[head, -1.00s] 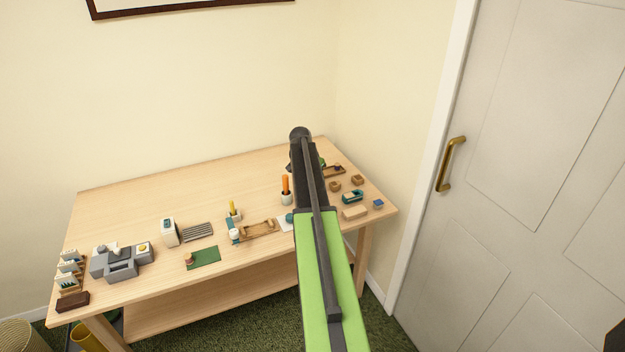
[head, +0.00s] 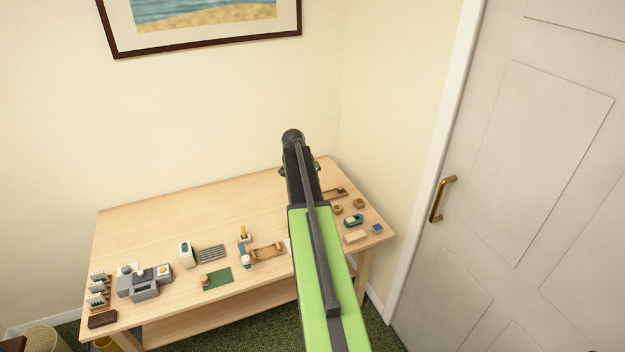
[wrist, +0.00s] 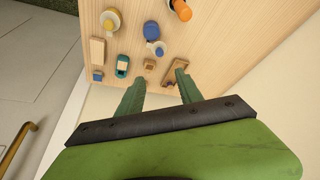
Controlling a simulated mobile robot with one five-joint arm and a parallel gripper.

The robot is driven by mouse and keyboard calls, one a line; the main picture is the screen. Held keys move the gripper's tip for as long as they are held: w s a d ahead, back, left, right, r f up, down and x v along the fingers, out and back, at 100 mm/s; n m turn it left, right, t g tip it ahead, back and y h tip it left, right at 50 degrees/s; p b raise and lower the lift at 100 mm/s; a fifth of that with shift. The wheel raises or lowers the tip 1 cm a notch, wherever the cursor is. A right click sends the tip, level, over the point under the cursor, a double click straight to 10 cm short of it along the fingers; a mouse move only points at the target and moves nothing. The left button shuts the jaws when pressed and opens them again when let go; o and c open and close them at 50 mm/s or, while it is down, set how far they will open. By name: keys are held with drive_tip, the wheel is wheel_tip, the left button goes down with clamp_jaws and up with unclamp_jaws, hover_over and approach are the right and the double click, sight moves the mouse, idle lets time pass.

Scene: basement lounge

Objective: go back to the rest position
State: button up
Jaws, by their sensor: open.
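My gripper (wrist: 160,83) shows in the wrist view with its two green fingers apart and nothing between them. It is above the right end of the wooden table (head: 165,218), over small wooden pieces. In the head view my green and black arm reaches forward over the table, and the gripper is mostly hidden behind it. The table also shows in the wrist view (wrist: 225,25). No object is in my grasp.
Near the table's right end are a teal stapler-like item (head: 353,220), a wooden block (head: 355,237) and a blue cube (head: 377,229). A grey desk item (head: 145,282) stands at the left. A white door with a brass handle (head: 443,198) is at the right.

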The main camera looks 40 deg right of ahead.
drive_tip(key=shift+f, duration=0.1)
idle(0.3)
drive_tip(key=w+a+n+t+y, duration=0.1)
drive_tip(key=w+a+n, duration=0.25)
drive_tip(key=a, duration=1.25)
drive_tip(key=w+a+n+y, duration=0.15)
drive_tip(key=w+a, duration=0.35)
drive_tip(key=a, duration=1)
drive_tip(key=s+a+f+n, duration=0.1)
drive_tip(key=s+a+n, duration=0.3)
drive_tip(key=a, duration=0.6)
drive_tip(key=s+a+f+n, duration=0.1)
drive_tip(key=s+a+n, duration=0.1)
drive_tip(key=s+a, duration=0.5)
drive_tip(key=s+a+n+g+y, duration=0.1)
drive_tip(key=s+a+n+y, duration=0.1)
drive_tip(key=s+a+n, duration=0.3)
drive_tip(key=shift+s+a+g, duration=0.4)
drive_tip(key=shift+s+a, duration=0.1)
drive_tip(key=shift+s, duration=0.2)
drive_tip(key=shift+r, duration=0.1)
